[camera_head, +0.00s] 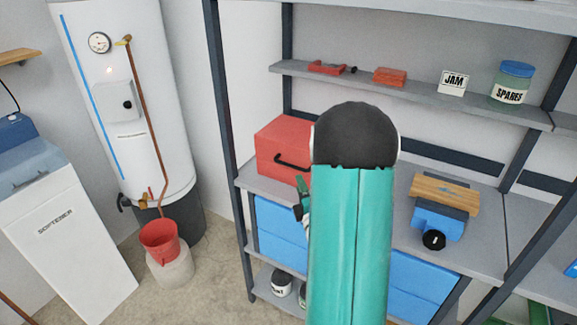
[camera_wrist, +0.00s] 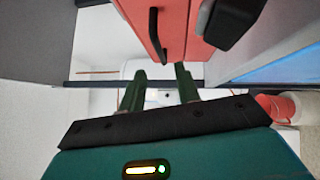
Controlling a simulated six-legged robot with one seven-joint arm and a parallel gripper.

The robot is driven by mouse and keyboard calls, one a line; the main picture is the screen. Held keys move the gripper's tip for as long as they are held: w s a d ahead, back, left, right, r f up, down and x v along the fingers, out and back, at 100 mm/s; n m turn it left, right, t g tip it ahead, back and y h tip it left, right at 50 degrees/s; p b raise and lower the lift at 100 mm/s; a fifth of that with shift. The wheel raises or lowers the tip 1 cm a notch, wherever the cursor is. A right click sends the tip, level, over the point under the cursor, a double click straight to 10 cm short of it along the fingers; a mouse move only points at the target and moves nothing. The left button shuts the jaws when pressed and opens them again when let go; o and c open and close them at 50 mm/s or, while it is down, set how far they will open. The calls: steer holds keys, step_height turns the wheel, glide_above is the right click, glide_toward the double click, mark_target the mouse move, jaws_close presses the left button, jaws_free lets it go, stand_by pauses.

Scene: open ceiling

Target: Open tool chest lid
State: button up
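The red tool chest (camera_head: 276,146) stands on the shelf unit's middle shelf, left of my arm, with its lid down. A black handle (camera_head: 292,161) shows on its front. In the wrist view the chest (camera_wrist: 180,25) fills the upper middle, turned sideways, with a thin dark handle (camera_wrist: 153,35) on it. My gripper (camera_head: 302,198) is just below and in front of the chest in the head view, partly hidden by my arm. In the wrist view my gripper (camera_wrist: 160,75) has its two green fingers apart with nothing between them. They look close to the chest; contact cannot be told.
Blue bins (camera_head: 280,235) sit below the middle shelf (camera_head: 400,190). The upper shelf (camera_head: 430,98) holds a jar (camera_head: 512,85) and small items. A red bucket (camera_head: 159,240) and water heater (camera_head: 130,110) stand left.

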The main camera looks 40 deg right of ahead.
mark_target(292, 166)
steer(key=x, duration=0.9)
steer(key=shift+w+d, duration=0.1)
steer(key=shift+w, duration=0.15)
jaws_close()
